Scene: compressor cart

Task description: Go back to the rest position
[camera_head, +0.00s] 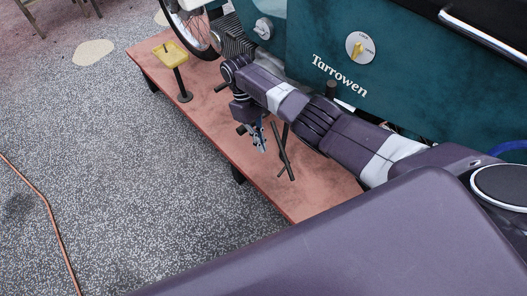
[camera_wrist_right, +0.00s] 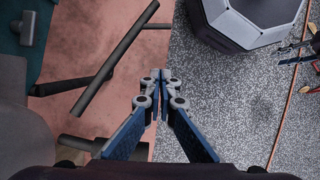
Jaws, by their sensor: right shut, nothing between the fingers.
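My right arm reaches in from the right in the head view, low in front of the teal cart (camera_head: 310,40). My right gripper (camera_head: 260,146) hangs over the reddish platform (camera_head: 215,125), pointing down. In the right wrist view, its fingertips (camera_wrist_right: 162,76) meet with nothing between them. A part with blue pieces at the right edge of that view, apparently my left gripper (camera_wrist_right: 303,50), is cut off; its jaws cannot be made out. The left gripper does not show in the head view.
Dark bars (camera_head: 284,158) stand close beside my right gripper, also in the wrist view (camera_wrist_right: 115,60). A yellow tray on a post (camera_head: 170,53) stands at the platform's far end. The cart carries a dial with a yellow lever (camera_head: 360,47). An orange cable (camera_head: 47,210) crosses open floor.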

